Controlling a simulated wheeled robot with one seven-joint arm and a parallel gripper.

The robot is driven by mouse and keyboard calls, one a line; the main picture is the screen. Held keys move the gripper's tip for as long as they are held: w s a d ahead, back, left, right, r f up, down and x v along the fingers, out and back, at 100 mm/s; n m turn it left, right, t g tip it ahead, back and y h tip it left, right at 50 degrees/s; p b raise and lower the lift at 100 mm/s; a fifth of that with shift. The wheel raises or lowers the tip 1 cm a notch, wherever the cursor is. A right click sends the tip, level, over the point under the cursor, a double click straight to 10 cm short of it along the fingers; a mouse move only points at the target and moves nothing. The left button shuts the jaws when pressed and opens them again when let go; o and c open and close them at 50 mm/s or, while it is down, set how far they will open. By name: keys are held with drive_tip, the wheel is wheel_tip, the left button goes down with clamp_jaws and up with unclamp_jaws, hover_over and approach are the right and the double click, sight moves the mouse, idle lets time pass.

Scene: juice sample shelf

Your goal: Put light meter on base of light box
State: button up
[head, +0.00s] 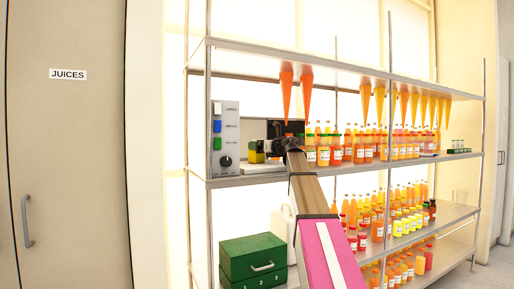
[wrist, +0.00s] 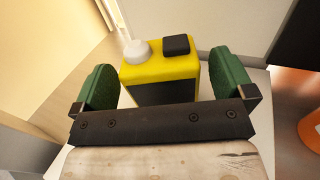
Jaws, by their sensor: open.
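The light meter (wrist: 160,71) is a yellow block with a dark front, a white dome and a black square on top. It stands upright between the two green finger pads of my gripper (wrist: 165,86). The pads are apart, with a small gap visible on each side. In the head view the yellow light meter (head: 254,152) shows at the light box (head: 226,138), over its white base (head: 262,168). The white base (wrist: 258,112) also lies below the meter in the wrist view. The meter's underside is hidden. My gripper (head: 268,149) is partly hidden by my arm.
The light box's grey panel with buttons and a knob stands left of the meter. Orange cones hang from the upper shelf (head: 270,66). Several juice bottles (head: 345,147) crowd the shelf to the right. A green drawer box (head: 253,258) sits below.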

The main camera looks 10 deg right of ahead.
drive_tip(key=v, duration=1)
drive_tip(key=shift+d, duration=0.1)
idle(0.7)
